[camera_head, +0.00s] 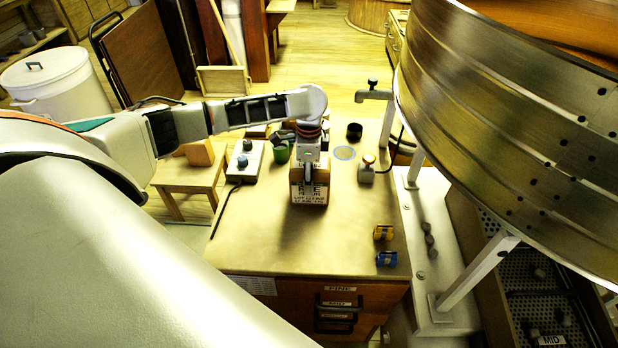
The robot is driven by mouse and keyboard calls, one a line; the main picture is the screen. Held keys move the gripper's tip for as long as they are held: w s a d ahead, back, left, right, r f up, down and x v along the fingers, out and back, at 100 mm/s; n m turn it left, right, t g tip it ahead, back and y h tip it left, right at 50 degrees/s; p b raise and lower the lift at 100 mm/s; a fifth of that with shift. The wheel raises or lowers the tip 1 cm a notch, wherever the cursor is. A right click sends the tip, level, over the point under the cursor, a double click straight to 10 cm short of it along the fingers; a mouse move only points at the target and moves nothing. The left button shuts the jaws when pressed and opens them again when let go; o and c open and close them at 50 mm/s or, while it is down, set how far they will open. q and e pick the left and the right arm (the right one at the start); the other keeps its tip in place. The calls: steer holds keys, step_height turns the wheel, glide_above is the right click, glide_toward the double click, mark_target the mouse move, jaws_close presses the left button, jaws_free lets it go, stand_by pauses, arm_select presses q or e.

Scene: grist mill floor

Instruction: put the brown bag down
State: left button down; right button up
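The brown bag (310,192) has a pale printed label and hangs upright over the tan table top (260,235). My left gripper (309,168) comes down on the bag from above and is shut on its top. A dark shadow lies on the table in front of the bag; I cannot tell whether its underside touches the table. The gripper's fingertips are partly hidden. My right gripper is not in view.
A ring-marked disc (344,153), black cup (354,131) and green cup (281,153) are behind the bag. A white switch box (246,162) stands left. A large metal drum (500,120) looms right. The table's front middle is clear.

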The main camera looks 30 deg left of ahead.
arm_select(q)
steer(key=shift+r, duration=0.1)
steer(key=c, duration=1.1)
jaws_free()
steer(key=shift+o, duration=0.5)
